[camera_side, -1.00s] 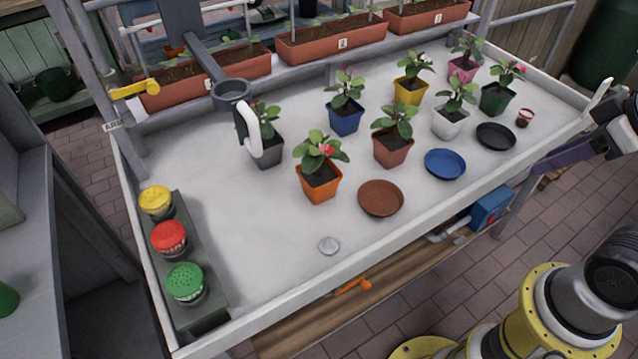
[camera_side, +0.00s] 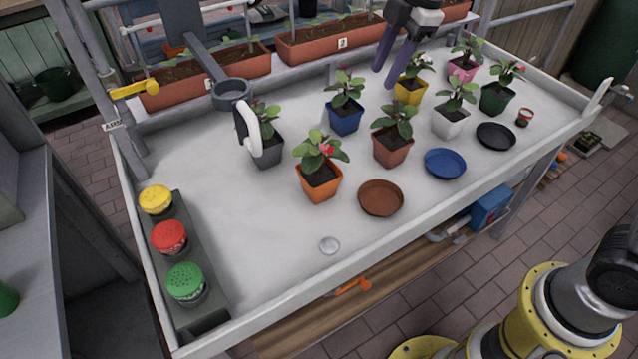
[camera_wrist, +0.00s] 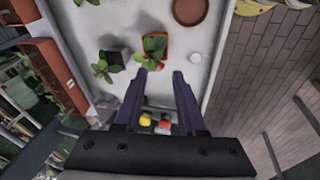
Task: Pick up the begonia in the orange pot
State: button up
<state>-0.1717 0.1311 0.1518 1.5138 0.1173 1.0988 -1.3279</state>
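The begonia (camera_side: 320,152) has green leaves and a red flower. It stands upright in the orange pot (camera_side: 319,188) near the middle of the white table. In the wrist view the orange pot (camera_wrist: 155,40) shows at upper centre, just beyond the fingertips in the picture. My gripper (camera_side: 383,78) is high at the back of the table in the side view, up and to the right of the begonia and clear of it. In the wrist view my gripper (camera_wrist: 160,72) has its two dark fingers apart with nothing held between them.
A brown saucer (camera_side: 380,199) lies right of the orange pot. Close by stand a terracotta pot (camera_side: 391,152), a blue pot (camera_side: 344,119) and a dark grey pot (camera_side: 268,154). Shakers (camera_side: 170,237) stand in a rack at left. The table's front left is mostly clear.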

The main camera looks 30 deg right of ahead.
jog(key=w+a+f+n+g, duration=0.1)
jog(key=w+a+f, duration=0.1)
jog(key=f, duration=0.3)
jog(key=w+a+f+g, duration=0.1)
jog(key=w+a+f, duration=0.2)
jog(key=f, duration=0.1)
send_over(328, 182)
jog(key=d, duration=0.2)
jog(key=shift+g, duration=0.3)
jog(key=f, duration=1.1)
jog(key=shift+a, duration=0.25)
jog(key=shift+a+f, duration=0.2)
jog(key=shift+f, duration=0.85)
jog(key=shift+a+f, duration=0.15)
jog(key=shift+f, duration=0.9)
jog(key=shift+a+f, duration=0.2)
jog(key=shift+f, duration=0.85)
grip_shut()
